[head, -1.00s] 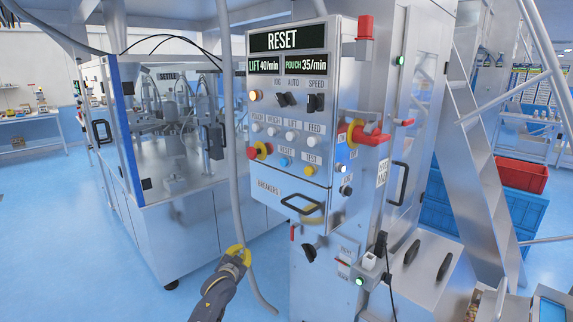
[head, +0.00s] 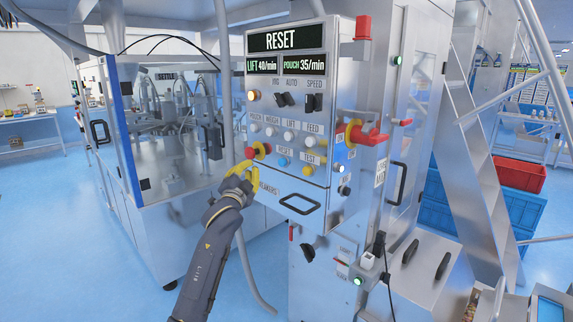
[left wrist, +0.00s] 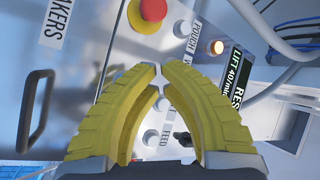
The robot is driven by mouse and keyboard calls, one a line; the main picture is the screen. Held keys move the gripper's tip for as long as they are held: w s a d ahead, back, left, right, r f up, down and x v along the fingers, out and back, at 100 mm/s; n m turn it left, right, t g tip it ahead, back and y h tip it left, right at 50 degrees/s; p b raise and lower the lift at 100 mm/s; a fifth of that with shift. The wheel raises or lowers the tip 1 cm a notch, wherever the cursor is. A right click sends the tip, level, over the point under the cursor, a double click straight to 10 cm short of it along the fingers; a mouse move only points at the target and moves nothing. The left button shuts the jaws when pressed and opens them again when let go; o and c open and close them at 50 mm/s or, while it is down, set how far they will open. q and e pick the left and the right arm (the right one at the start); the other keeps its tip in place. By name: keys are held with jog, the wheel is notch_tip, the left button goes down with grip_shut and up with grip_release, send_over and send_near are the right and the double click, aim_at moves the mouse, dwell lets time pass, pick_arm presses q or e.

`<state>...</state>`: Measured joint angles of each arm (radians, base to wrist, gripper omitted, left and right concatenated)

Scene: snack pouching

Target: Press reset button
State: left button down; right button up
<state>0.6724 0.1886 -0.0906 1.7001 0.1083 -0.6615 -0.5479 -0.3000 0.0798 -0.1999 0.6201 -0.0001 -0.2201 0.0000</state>
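The reset button is the small blue button (head: 284,162) under the RESET label on the control panel (head: 300,180). My left gripper (head: 242,168) is in front of the panel's lower left, left of and slightly below the blue button and apart from it in the picture. In the left wrist view, its yellow fingers (left wrist: 161,66) converge with their tips together and nothing between them. The blue button does not show there; the fingers cover part of the panel. My right gripper is not in view.
A red mushroom button on a yellow collar (head: 258,151) sits close to my left fingertips; it also shows in the left wrist view (left wrist: 153,9). A yellow button (head: 308,170) is right of the blue one. The drawer handle (head: 300,204) protrudes below.

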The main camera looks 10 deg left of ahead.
aim_at(282, 162)
pick_arm(q)
jog(key=shift+f+m, duration=0.2)
jog(key=shift+m, duration=0.3)
jog(key=w+d, duration=0.4)
jog(key=w, duration=0.3)
jog(key=shift+w+d, duration=0.2)
jog(key=shift+d, duration=0.15)
jog(key=shift+w+d, duration=0.1)
dwell(1.8)
jog(key=shift+w+d, duration=0.15)
jog(key=shift+w, duration=0.1)
jog(key=shift+w+d, duration=0.25)
jog(key=shift+w, duration=0.2)
dwell(1.0)
jog(key=shift+s+a, duration=0.1)
jog(key=shift+s, duration=0.1)
dwell(0.3)
jog(key=shift+s+a, duration=0.35)
jog(key=shift+s, duration=0.25)
